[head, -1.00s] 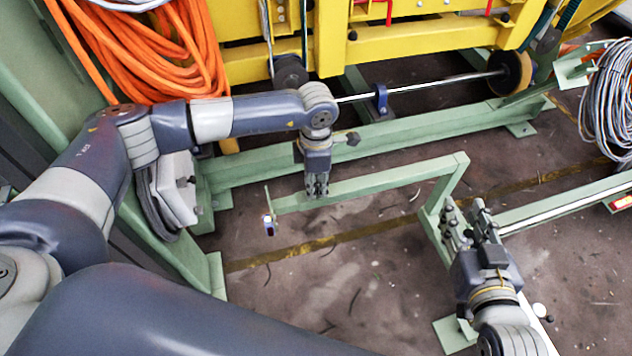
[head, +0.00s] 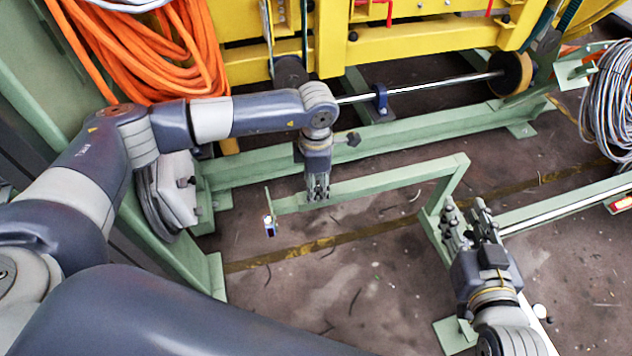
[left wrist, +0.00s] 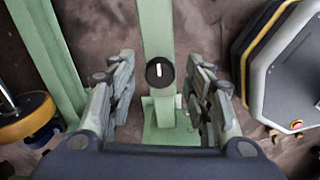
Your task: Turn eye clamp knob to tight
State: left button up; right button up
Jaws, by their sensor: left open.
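The knob (left wrist: 160,72) is a dark round disc with a white pointer line. In the left wrist view it sits over a green post, and its line runs nearly up and down in the picture. My left gripper (left wrist: 160,78) is open, with one finger on each side of the knob and a gap on both sides. In the head view my left gripper (head: 317,192) points down over the green beam, and I cannot make out the knob there. My right gripper (head: 468,208) is open and empty at the lower right, near the beam's corner.
The green beam (head: 385,183) runs across the middle. Behind it are a steel shaft (head: 440,84) with an orange wheel (head: 515,72) and a yellow frame (head: 400,45). Orange cable (head: 165,50) hangs at upper left, grey cable (head: 615,100) at right. The floor in front is mostly clear.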

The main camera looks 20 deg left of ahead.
pick_arm(q)
notch_tip(320, 180, up, 12)
jog(key=shift+f, duration=0.15)
dwell(0.7)
